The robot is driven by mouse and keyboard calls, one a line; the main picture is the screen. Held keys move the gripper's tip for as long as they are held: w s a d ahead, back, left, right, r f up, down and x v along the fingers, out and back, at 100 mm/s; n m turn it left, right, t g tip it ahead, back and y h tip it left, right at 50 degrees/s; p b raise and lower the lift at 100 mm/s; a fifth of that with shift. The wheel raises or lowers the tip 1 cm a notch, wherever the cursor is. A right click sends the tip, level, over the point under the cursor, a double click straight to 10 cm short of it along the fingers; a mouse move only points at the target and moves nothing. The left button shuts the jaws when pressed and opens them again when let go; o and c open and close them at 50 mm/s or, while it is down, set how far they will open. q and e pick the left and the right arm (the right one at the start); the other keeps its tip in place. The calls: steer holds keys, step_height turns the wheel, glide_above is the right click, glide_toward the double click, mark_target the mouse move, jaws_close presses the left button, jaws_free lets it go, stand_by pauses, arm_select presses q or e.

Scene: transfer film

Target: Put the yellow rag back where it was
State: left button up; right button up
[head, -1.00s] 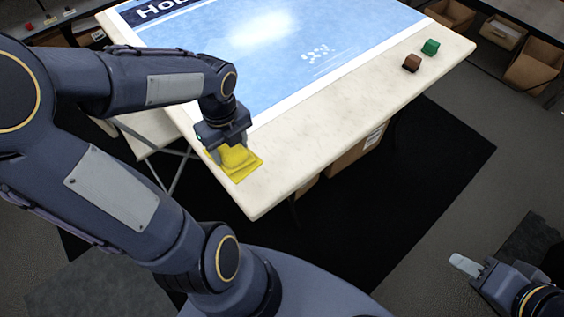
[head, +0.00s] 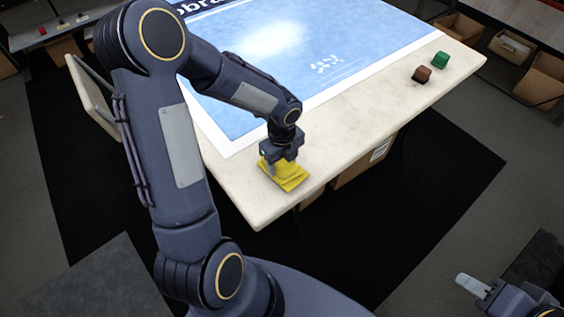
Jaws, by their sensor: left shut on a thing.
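The yellow rag (head: 290,180) lies on the white table (head: 234,180) near its front left corner, bunched up under my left gripper (head: 280,160). My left gripper points down and is shut on the rag; the fingertips are partly hidden by the cloth and the gripper body. The rag's lower part looks to be on or just above the tabletop; I cannot tell which. My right gripper (head: 474,286) is at the lower right, off the table and away from the rag; I cannot make out whether its fingers are apart.
A blue film sheet (head: 340,75) with a white border covers much of the table. A brown block (head: 422,74) and a green block (head: 440,59) stand near the right end. Cardboard boxes (head: 365,160) are under the table. The front strip between rag and blocks is clear.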

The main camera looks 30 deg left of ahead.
arm_select(q)
steer(key=shift+f, duration=0.15)
steer(key=shift+f, duration=0.15)
steer(key=o, duration=1)
steer(key=shift+c, duration=0.2)
